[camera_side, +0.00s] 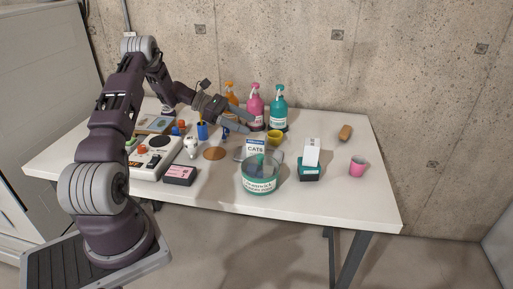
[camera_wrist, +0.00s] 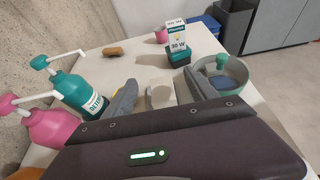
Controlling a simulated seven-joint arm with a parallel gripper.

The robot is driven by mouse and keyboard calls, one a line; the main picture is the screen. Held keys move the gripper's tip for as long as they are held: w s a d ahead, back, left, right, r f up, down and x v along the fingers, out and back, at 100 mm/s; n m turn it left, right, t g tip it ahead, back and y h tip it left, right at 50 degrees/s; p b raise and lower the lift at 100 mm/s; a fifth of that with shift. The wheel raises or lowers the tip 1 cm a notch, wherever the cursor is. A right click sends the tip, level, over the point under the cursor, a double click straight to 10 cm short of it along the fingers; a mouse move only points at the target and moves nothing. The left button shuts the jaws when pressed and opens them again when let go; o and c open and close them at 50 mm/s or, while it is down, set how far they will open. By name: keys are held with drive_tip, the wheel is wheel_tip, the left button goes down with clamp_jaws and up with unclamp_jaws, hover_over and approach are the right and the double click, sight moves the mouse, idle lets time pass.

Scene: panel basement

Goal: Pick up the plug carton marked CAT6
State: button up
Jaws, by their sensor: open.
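The plug carton marked CAT6 (camera_side: 256,147) is white and blue and stands upright on the table. In the side view it is behind a clear bowl with a teal rim (camera_side: 261,186), which hides its lower part. My gripper (camera_side: 248,127) is open, with its fingers just above and to the left of the carton's top. In the wrist view a pale block (camera_wrist: 160,93) shows between the open fingers of my gripper (camera_wrist: 158,82). It is probably the carton, but no marking shows. The fingers do not visibly press on it. The bowl (camera_wrist: 236,70) is beside the right finger.
A white 30 W carton (camera_wrist: 177,33) stands on a teal box (camera_side: 309,173). A yellow bowl (camera_side: 275,136) is behind CAT6. Spray bottles (camera_side: 278,108) stand at the back. A pink cup (camera_side: 357,167) and brown object (camera_side: 345,132) are to the right. The right front of the table is clear.

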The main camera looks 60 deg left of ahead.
approach(265, 140)
drive_tip(key=shift+w+d+f, duration=0.2)
drive_tip(key=shift+w+f, duration=0.4)
drive_tip(key=shift+w+d+f, duration=0.25)
drive_tip(key=shift+w+f, duration=0.4)
drive_tip(key=x, duration=0.7)
drive_tip(key=shift+w+a+r, duration=0.1)
drive_tip(key=shift+w+r, duration=0.05)
drive_tip(key=shift+r, duration=0.05)
clamp_jaws()
drive_tip(key=shift+r, duration=0.1)
